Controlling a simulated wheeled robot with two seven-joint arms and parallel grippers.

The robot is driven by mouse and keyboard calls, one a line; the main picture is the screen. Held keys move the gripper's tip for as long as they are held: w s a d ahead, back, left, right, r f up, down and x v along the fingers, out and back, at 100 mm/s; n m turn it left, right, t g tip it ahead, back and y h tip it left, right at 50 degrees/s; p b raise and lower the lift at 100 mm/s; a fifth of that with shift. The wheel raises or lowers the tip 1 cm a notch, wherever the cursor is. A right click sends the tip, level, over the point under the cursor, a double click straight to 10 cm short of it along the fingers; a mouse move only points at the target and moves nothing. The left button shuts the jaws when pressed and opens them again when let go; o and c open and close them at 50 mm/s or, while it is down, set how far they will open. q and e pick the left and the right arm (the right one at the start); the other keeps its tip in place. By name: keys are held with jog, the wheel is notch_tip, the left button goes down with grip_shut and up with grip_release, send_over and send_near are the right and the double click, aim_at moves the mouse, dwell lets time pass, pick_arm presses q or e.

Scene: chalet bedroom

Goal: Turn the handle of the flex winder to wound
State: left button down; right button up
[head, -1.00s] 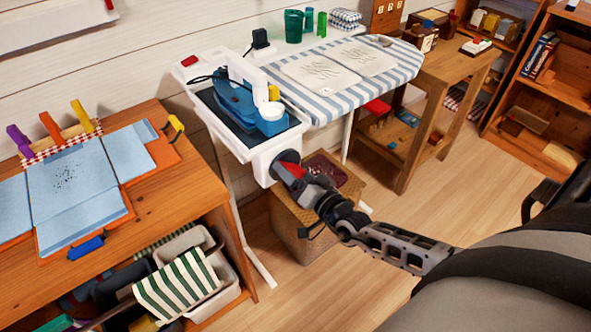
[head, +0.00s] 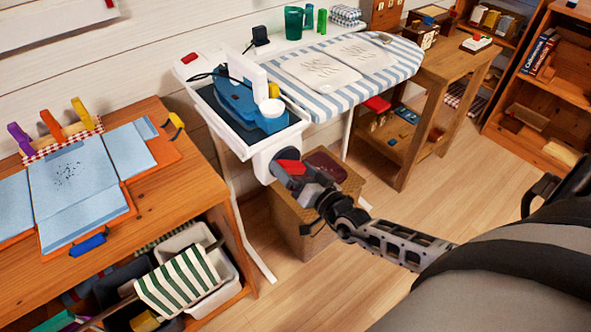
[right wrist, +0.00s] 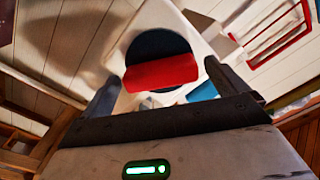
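The flex winder (head: 262,166) is a white rounded housing at the near left end of the ironing board. Its red handle (head: 288,167) shows just above my right gripper (head: 290,178). In the right wrist view the red handle (right wrist: 161,73) is a nearly level bar across the dark round disc (right wrist: 158,46). My right gripper, also in the right wrist view (right wrist: 163,88), is open. Its two fingers stand wide to either side of the handle, with a gap on each side. The gripper hides part of the disc in the head view. My left gripper is not in view.
A blue iron (head: 237,103) stands on the dark rest above the winder. The striped ironing board (head: 315,98) extends right. A woven box (head: 300,238) stands on the floor below my gripper. A wooden desk (head: 185,158) is at left. Floor right of the box is clear.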

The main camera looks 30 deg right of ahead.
jog(key=s+d, duration=0.1)
jog(key=s, duration=1.5)
jog(key=shift+d, duration=0.1)
